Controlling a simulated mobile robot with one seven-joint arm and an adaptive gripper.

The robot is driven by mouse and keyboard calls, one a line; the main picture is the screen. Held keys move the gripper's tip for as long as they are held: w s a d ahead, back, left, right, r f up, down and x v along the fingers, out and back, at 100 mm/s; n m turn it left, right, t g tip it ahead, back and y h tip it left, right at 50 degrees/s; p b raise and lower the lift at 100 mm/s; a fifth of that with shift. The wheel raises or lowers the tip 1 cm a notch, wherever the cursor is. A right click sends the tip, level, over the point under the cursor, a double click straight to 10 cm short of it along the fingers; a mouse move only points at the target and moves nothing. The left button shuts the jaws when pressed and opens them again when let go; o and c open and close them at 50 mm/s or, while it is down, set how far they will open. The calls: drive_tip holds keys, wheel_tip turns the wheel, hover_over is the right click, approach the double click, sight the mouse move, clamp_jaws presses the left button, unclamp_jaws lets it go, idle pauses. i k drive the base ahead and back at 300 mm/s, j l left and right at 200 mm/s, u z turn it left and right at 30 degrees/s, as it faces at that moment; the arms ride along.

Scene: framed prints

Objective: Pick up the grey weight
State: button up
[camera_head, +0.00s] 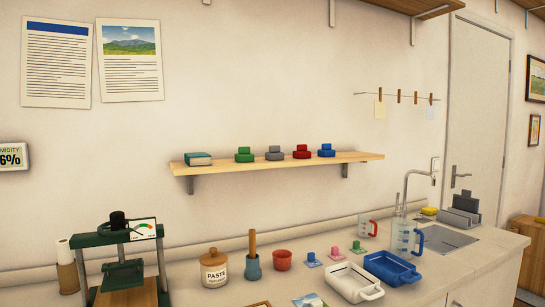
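The grey weight (275,154) sits upright on the wooden wall shelf (230,166), a wide round base with a smaller knob on top. It stands between a green weight (244,155) on its left and a red weight (302,152) on its right, with small gaps. A blue weight (326,151) of like shape stands farther right. My gripper is not in view.
A teal block (198,159), perhaps a book, lies at the shelf's left end. On the counter below stand a green press (122,262), a paste jar (214,270), a red cup (283,260), and white (353,282) and blue (392,267) trays. The wall above the shelf is clear.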

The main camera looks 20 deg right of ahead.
sight(274, 154)
drive_tip(key=i+z, duration=0.15)
drive_tip(key=z, duration=0.2)
drive_tip(key=i+j+z, duration=0.1)
drive_tip(key=z, duration=0.25)
drive_tip(key=i+j+z, duration=0.15)
drive_tip(key=z, duration=0.25)
drive_tip(key=i+j, duration=0.6)
drive_tip(key=j+z, duration=0.05)
drive_tip(key=j, duration=0.05)
